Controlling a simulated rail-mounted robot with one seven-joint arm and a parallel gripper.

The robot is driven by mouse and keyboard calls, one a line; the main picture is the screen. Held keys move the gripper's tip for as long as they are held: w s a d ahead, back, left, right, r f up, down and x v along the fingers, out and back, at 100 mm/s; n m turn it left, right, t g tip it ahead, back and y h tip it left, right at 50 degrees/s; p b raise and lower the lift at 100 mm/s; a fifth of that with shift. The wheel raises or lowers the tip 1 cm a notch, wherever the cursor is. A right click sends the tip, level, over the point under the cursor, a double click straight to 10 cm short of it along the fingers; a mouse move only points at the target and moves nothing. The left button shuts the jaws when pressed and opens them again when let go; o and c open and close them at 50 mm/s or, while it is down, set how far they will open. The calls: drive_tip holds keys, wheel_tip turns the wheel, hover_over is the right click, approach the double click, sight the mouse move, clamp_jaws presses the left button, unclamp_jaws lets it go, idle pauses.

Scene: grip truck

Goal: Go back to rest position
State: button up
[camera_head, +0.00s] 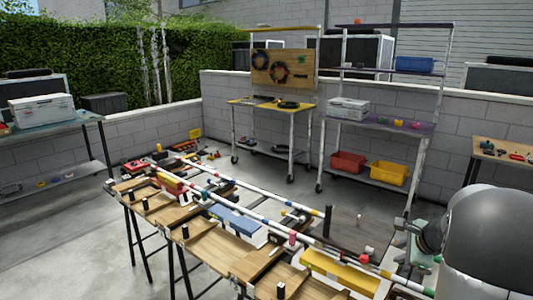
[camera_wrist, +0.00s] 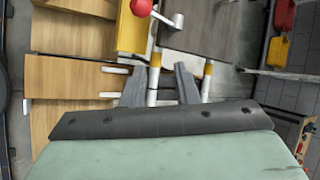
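My gripper (camera_wrist: 160,70) shows in the wrist view with its two grey fingers apart, so it is open. One white pole with a yellow band (camera_wrist: 154,78) appears in the gap between the fingers, nearer the left one, and does not look clamped. A second pole (camera_wrist: 207,78) lies just right of the right finger. In the head view my arm reaches in from the right edge, its pale green gripper body beside the near right end of the workbench (camera_head: 205,245). The fingertips are hard to make out there.
Two long banded poles (camera_head: 240,190) run along the workbench. A blue-and-white box (camera_head: 238,224) and a yellow box (camera_head: 338,270) sit there. Behind stand shelf carts, one with a red bin (camera_head: 348,162) and a yellow bin (camera_head: 388,173). Concrete floor is open at left.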

drive_tip(key=s+a+r+n+g+y+p, duration=0.1)
drive_tip(key=s+a+n, duration=0.15)
drive_tip(key=a, duration=0.45)
drive_tip(key=s+a+r+n+g+y, duration=0.1)
drive_tip(key=s+a+r+n, duration=0.1)
drive_tip(key=a+n, duration=0.35)
drive_tip(key=s+a+n+g+h+p, duration=0.1)
drive_tip(key=s+a+n+g, duration=0.1)
drive_tip(key=s+a+n, duration=0.5)
drive_tip(key=s+a+n+g+h+p, duration=0.1)
drive_tip(key=s+a+n+g+p, duration=0.1)
drive_tip(key=s+a+n, duration=0.6)
drive_tip(key=s+a+g, duration=0.1)
drive_tip(key=s, duration=0.6)
drive_tip(key=shift+f+h, duration=0.3)
drive_tip(key=shift+h, duration=0.1)
